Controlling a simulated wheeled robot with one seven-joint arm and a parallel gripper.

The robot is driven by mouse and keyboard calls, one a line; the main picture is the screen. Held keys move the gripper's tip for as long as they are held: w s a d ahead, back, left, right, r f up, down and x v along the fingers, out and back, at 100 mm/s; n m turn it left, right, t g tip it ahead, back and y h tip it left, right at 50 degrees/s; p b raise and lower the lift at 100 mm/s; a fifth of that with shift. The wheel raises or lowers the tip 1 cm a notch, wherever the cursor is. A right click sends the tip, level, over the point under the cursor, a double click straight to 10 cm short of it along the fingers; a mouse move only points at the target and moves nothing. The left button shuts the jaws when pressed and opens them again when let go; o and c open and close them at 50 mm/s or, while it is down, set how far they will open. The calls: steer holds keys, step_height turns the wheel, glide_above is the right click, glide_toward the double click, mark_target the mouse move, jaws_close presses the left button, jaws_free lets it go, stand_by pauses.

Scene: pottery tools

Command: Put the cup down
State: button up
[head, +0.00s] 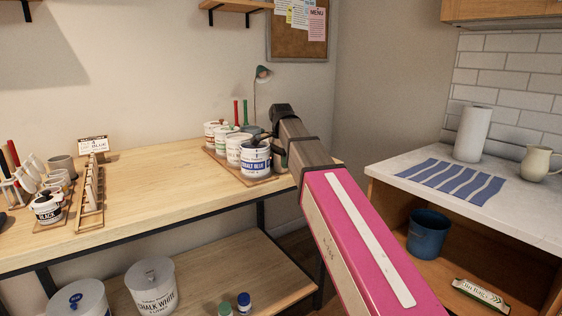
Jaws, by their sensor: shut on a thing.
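My arm reaches from the lower right toward the far right end of the wooden workbench (170,190). My gripper (280,151) is at its far end, mostly hidden behind my own arm, close to the right of the Cobalt Blue paint pot (255,160). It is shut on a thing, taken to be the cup. The held cup cannot be made out clearly, and I cannot tell whether it touches the bench.
Several paint pots stand on a wooden board (238,176) left of my gripper. Mugs, brushes and a Black pot (46,210) crowd the bench's left end. The bench middle is clear. A white counter (520,212) with a striped cloth (450,181) is right.

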steer(key=shift+f, duration=0.15)
steer(key=o, duration=0.9)
steer(key=shift+o, duration=0.2)
step_height(320, 180, up, 12)
